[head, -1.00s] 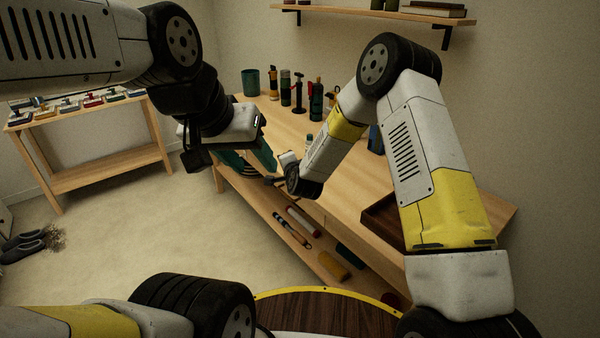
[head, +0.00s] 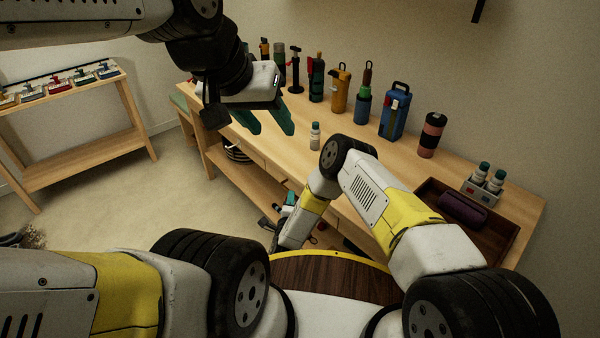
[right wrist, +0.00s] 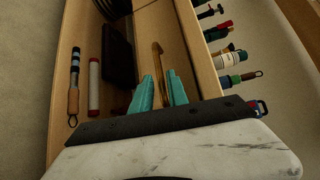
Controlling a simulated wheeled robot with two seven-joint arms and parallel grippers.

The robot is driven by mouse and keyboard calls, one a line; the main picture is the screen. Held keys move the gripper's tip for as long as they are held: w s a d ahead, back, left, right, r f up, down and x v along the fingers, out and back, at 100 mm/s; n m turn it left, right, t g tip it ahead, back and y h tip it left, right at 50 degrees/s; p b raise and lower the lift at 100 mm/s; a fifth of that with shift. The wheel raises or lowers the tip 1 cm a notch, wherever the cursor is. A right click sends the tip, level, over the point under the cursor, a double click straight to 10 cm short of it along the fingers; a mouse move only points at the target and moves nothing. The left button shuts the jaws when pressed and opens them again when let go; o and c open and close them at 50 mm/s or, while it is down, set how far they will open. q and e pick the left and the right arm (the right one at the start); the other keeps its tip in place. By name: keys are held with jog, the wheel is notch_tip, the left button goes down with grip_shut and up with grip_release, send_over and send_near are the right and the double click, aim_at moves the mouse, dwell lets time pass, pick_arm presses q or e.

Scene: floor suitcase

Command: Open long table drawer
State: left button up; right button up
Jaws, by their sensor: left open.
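The long wooden table (head: 300,140) runs along the wall in the head view. Its drawer front (head: 283,178) lies under the front edge, partly hidden by my right arm, and looks closed. My left gripper (head: 268,122) is above the left part of the tabletop, its teal fingers apart and empty. My right gripper (head: 287,203) is low in front of the table, mostly hidden by its arm.
Several bottles and canisters, including a blue canister (head: 395,112), stand along the table's back. A small bottle (head: 315,135) stands nearer. A dark tray (head: 480,225) is at the right end. The lower shelf holds a red and white cylinder (right wrist: 95,82).

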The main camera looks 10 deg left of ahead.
jog(key=shift+w+a+f, duration=0.15)
jog(key=shift+w+f, duration=0.05)
jog(key=shift+w, duration=0.9)
jog(key=shift+w+a+f, duration=0.15)
jog(key=shift+w, duration=0.95)
grip_shut()
